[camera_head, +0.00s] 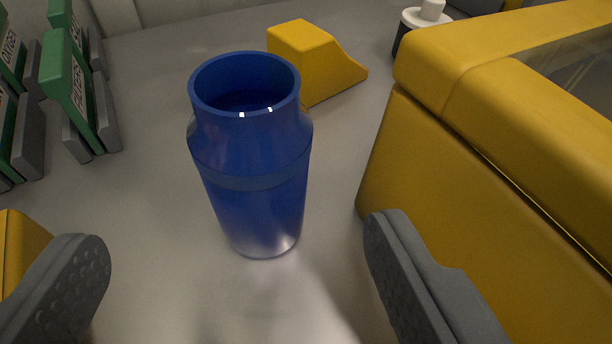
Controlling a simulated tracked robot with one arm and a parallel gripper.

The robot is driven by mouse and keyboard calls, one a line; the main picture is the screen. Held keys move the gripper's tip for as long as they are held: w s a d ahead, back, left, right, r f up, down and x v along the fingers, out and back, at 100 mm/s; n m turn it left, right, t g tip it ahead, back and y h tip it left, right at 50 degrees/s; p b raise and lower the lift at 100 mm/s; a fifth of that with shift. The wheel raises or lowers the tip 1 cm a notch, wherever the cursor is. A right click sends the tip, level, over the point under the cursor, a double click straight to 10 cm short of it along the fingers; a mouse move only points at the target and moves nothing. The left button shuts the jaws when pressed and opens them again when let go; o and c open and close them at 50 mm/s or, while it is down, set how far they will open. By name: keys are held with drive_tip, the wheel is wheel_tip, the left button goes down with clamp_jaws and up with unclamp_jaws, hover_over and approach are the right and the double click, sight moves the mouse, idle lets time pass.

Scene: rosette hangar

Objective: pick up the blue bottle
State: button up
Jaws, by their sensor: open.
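The blue bottle (252,170) stands upright on a grey surface, near the middle of the head camera view. It has a wide open mouth, a short neck and a band around its upper body. My gripper (238,265) is open, with one dark grey finger at the lower left and one at the lower right. The bottle stands ahead of the gap between the fingers, and neither finger appears to touch it. The gap between the fingers looks empty.
A large yellow case (480,170) with a window stands close on the right, beside the right finger. A yellow wedge (312,62) is behind the bottle. Green and grey labelled blocks (72,85) stand at the left. A white-topped object (425,18) is at the back right. The grey surface (150,200) left of the bottle is clear.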

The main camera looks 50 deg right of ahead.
sight(244, 182)
drive_tip(key=x, duration=0.5)
drive_tip(key=shift+w+d+f, duration=0.2)
drive_tip(key=shift+w, duration=0.05)
drive_tip(key=shift+d+b+x, duration=0.25)
drive_tip(key=shift+b+x, duration=0.4)
drive_tip(key=shift+x, duration=1.9)
drive_tip(key=shift+s+r, duration=0.1)
drive_tip(key=shift+r, duration=0.05)
drive_tip(key=c, duration=1)
